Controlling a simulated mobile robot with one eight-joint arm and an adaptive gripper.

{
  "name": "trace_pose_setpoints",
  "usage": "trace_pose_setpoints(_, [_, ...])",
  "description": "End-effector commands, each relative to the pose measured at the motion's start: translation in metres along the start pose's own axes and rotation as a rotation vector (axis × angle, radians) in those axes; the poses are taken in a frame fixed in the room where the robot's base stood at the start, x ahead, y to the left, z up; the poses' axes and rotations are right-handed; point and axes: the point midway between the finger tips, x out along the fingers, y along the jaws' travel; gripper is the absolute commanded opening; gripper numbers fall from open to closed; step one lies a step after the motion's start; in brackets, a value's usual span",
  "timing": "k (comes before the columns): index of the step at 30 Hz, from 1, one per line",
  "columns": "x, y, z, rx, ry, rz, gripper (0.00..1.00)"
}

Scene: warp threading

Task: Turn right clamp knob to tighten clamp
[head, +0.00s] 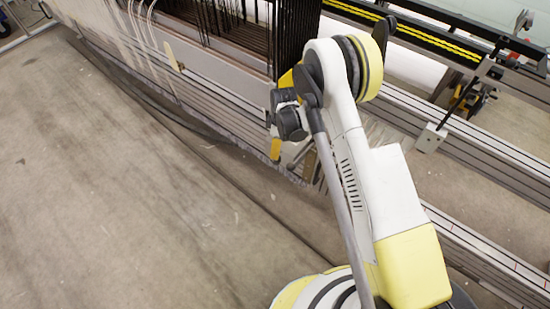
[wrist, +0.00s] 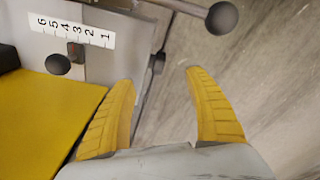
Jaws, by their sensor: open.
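In the wrist view, a dark ball knob (wrist: 222,18) sits on the end of a metal rod at the top right, beyond the fingertips. A second dark ball knob (wrist: 58,64) shows at the left, below a numbered white scale. I cannot tell for sure which one is the right clamp knob. My gripper (wrist: 158,78) has its two yellow fingers spread apart, with nothing between them. Neither finger visibly touches a knob. In the head view, my gripper (head: 276,115) is beside the loom's lower frame; my arm hides much of that area, and no clamp knob can be made out there.
A numbered scale (wrist: 72,30) is fixed to a grey metal plate. A yellow panel (wrist: 45,120) lies close to the left finger. The loom's rails (head: 225,95) run diagonally past my arm, with dark warp threads (head: 297,35) above. The concrete floor (head: 110,190) at left is clear.

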Motion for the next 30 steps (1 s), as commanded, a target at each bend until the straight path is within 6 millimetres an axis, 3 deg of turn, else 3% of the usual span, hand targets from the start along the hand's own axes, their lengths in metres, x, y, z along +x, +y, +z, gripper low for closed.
trace_pose_setpoints(6, [-0.003,0.003,-0.011,-0.703,-0.073,-0.063,0.63])
trace_pose_setpoints(12, [-0.004,0.004,-0.015,-1.054,-0.095,-0.112,0.63])
trace_pose_setpoints(17, [0.005,0.004,-0.015,-1.119,-0.097,-0.121,0.63])
trace_pose_setpoints(30, [0.086,0.000,-0.003,-1.116,-0.096,-0.120,0.63])
